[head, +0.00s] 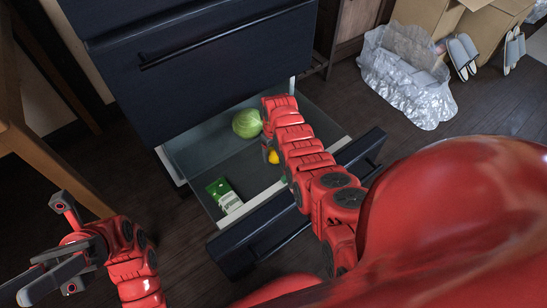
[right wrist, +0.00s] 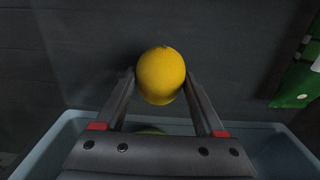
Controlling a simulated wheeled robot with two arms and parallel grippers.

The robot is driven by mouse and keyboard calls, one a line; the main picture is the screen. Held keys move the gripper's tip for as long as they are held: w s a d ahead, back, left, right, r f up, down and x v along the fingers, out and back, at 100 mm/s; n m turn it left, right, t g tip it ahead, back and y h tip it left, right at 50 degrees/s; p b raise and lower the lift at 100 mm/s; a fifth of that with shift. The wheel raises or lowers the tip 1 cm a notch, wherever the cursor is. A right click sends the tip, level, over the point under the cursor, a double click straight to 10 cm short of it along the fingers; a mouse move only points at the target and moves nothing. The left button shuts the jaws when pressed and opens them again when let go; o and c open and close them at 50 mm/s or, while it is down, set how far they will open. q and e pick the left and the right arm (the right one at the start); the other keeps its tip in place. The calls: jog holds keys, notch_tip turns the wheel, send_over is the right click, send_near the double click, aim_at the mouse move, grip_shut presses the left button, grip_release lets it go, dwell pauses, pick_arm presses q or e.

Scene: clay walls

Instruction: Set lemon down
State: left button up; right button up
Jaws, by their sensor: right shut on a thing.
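The yellow lemon (right wrist: 160,75) is between the two fingertips of my right gripper (right wrist: 160,82), which is shut on it. In the head view only a small part of the lemon (head: 273,156) shows beside my right arm, inside the open drawer (head: 172,165). The arm hides most of the right gripper there. I cannot tell whether the lemon touches the drawer floor. My left gripper (head: 32,282) is at the lower left of the head view, outside the drawer, with its fingers apart and empty.
A green cabbage (head: 247,123) lies at the drawer's back. A green and white packet (head: 224,194) lies near its front left; drawer floor between them is bare. The dark cabinet (head: 200,60) rises behind. Crumpled silver wrap (head: 405,85) and slippers (head: 462,55) are at upper right.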

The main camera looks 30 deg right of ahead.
notch_tip(320, 180, down, 2)
jog(key=shift+f+b, duration=0.1)
jog(key=shift+b, duration=0.4)
pick_arm(q)
jog(key=s+a+r+m+t+y, duration=0.1)
jog(key=s+a+m+t+y, duration=0.3)
jog(key=s+t, duration=0.1)
jog(key=shift+s+t+y, duration=0.2)
jog(key=shift+t+y, duration=0.2)
jog(key=shift+t, duration=0.1)
pick_arm(e)
jog(key=shift+f, duration=0.15)
pick_arm(q)
jog(key=shift+s+a, duration=0.25)
jog(key=shift+s, duration=0.05)
pick_arm(e)
jog(key=o, duration=1.4)
jog(key=shift+o, duration=0.2)
